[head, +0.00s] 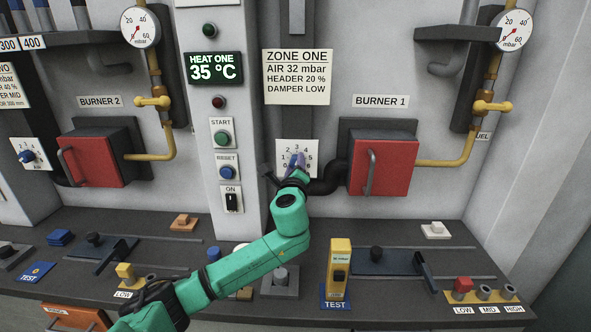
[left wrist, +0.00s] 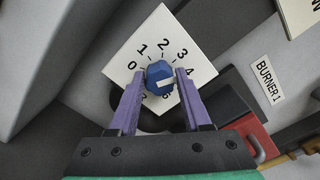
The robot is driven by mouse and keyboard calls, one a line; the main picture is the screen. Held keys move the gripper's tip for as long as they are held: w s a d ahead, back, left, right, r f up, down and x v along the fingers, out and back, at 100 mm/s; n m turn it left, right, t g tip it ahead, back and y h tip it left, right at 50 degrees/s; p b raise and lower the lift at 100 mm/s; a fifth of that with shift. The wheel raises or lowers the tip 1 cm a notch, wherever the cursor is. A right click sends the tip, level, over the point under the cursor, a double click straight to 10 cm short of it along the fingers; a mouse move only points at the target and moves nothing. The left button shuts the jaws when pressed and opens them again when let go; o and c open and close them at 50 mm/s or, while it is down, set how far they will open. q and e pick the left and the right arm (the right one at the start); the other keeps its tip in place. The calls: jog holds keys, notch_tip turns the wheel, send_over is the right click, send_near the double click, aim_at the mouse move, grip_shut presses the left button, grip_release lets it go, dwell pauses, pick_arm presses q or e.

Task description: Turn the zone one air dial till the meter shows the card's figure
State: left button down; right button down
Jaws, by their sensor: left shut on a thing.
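The zone one air dial is a blue knob (left wrist: 158,72) on a white numbered plate (left wrist: 150,35). In the left wrist view my left gripper's (left wrist: 158,84) purple fingers are shut on the knob, one on each side. The card (head: 297,77) reads zone one, air 32 mbar.
The red burner 1 box (head: 382,165) with a black pipe is just right of the dial. A column of START, RESET and ON switches (head: 222,138) is left of it. Slide levers (head: 376,254) and a round gauge (head: 513,30) are at right.

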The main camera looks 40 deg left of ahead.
pick_arm(q)
jog(key=shift+f+n, duration=0.15)
jog(key=shift+n, duration=0.45)
jog(key=shift+c, duration=1.8)
grip_release()
jog(key=shift+s, duration=0.1)
jog(key=b+v, duration=0.3)
jog(key=v, duration=1.1)
jog(key=shift+s+d+b, duration=0.2)
jog(key=shift+b, duration=0.15)
